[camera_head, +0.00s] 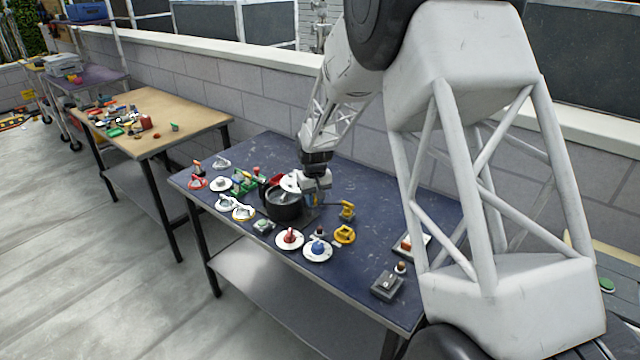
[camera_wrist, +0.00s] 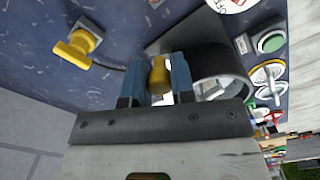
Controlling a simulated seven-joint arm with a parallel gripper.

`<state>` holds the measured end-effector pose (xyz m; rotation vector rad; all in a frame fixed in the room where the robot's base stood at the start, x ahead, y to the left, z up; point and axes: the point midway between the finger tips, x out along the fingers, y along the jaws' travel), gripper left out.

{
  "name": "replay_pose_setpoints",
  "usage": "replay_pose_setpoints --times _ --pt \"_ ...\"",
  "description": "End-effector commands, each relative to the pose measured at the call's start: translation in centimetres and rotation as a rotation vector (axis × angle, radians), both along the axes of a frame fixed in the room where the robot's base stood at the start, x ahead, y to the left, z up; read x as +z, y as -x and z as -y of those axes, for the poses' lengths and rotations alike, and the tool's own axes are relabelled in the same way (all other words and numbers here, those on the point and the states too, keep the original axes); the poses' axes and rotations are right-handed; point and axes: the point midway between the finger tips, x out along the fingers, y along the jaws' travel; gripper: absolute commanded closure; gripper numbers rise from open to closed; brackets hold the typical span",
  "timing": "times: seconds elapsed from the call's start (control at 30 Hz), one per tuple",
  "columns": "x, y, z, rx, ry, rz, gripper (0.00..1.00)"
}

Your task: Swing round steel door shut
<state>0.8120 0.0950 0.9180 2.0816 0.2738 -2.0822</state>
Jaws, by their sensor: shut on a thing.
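A dark round housing (camera_head: 283,211) stands on the blue table, and a pale round steel door (camera_head: 290,182) shows at its upper back edge, tilted and apart from part of the rim. In the wrist view the housing (camera_wrist: 190,42) is behind the fingers, with its pale round opening partly uncovered at right. My gripper (camera_head: 312,188) is at the right side of the door. In the wrist view my gripper (camera_wrist: 157,78) has its two blue fingers shut on a brass-coloured handle (camera_wrist: 158,73). The fingers hide most of the door there.
Red (camera_head: 290,238) and blue (camera_head: 318,249) knobs on white discs are in front. Several valves crowd the left. The back right of the blue table (camera_head: 385,178) is clear.

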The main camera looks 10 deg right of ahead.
Motion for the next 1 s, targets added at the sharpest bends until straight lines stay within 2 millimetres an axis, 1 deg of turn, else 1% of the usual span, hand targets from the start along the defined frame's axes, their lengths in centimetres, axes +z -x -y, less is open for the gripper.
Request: replay_pose_setpoints --times 0.3,0.73,1.0 --pt "0.1 -0.3 0.7 -0.001 0.000 0.001 0.84" --pt "0.0 -0.4 0.9 0.000 0.000 0.001 0.84" --pt "0.0 -0.8 1.5 0.000 0.000 0.001 0.84"
